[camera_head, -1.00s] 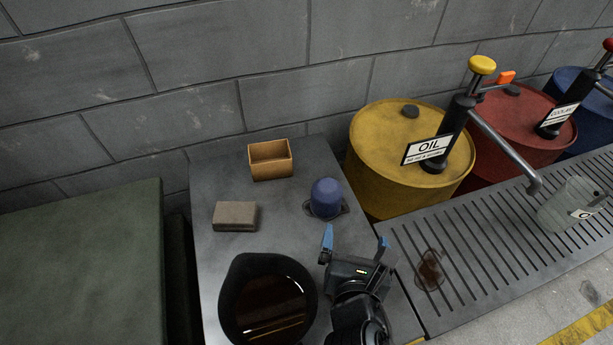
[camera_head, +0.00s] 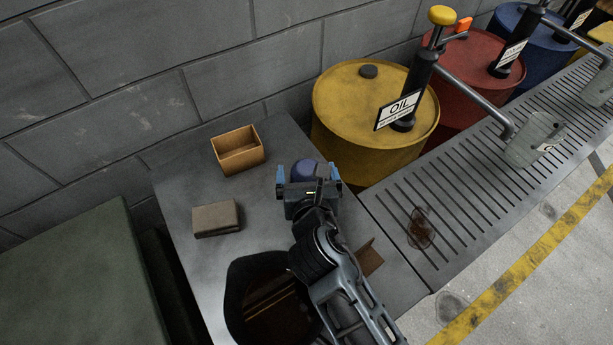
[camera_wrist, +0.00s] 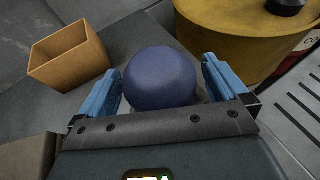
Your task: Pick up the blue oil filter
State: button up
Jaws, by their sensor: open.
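The blue oil filter (camera_head: 304,170) stands on the grey metal bench top, its lower part hidden behind my gripper in the head view. In the wrist view the filter (camera_wrist: 160,78) shows as a rounded blue dome between the two light-blue fingers. My gripper (camera_head: 309,178) is open, with one finger on each side of the filter; it also shows in the wrist view (camera_wrist: 162,85). A small gap shows beside the left finger and a wider one beside the right. I cannot tell whether either finger touches the filter.
An open cardboard box (camera_head: 238,151) stands at the bench's back, with a grey-brown block (camera_head: 216,219) in front. A yellow oil drum (camera_head: 350,115) stands close behind right. A slotted grate (camera_head: 450,215) runs to the right.

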jog(key=shift+x, duration=0.75)
jog(key=shift+c, duration=0.3)
jog(key=c, duration=1.2)
jog(key=shift+r, duration=0.1)
jog(key=shift+c, duration=0.2)
jog(key=shift+r, duration=0.1)
